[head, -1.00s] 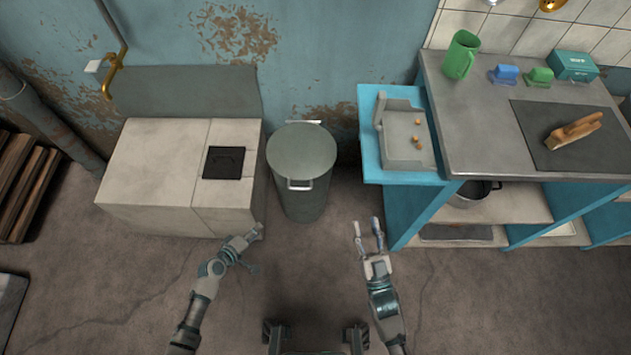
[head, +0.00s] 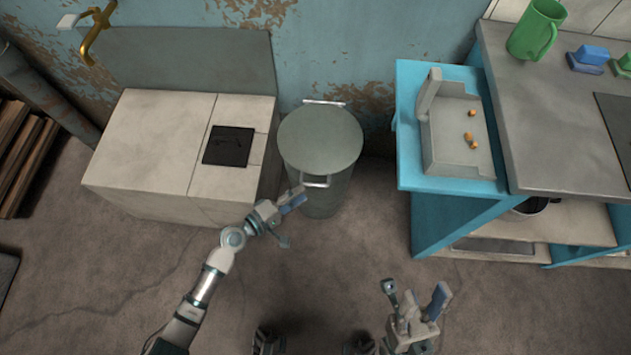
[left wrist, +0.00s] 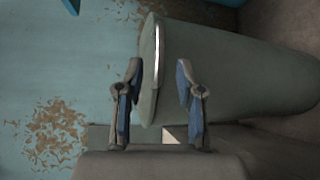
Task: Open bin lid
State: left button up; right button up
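The grey-green cylindrical bin (head: 325,195) stands on the floor between the white block and the blue table. Its round lid (head: 320,137) is shut and has a metal handle (head: 316,182) at the front. My left gripper (head: 288,220) is open and empty, just in front and left of that handle. In the left wrist view its two fingers (left wrist: 160,98) are spread, with the bin (left wrist: 235,70) and the lid's edge (left wrist: 152,65) beyond them. My right gripper (head: 413,292) is open and empty above the floor at the lower right.
A white block with a black plate (head: 228,146) stands left of the bin. A blue table (head: 435,184) with a grey tray (head: 430,150) and small orange-brown pieces stands to the right. The floor in front is clear.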

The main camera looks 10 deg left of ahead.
aim_at(315, 184)
pick_arm(q)
jog(key=shift+b+x, duration=0.55)
jog(key=shift+x, duration=2.65)
jog(key=shift+s, duration=0.1)
grip_shut()
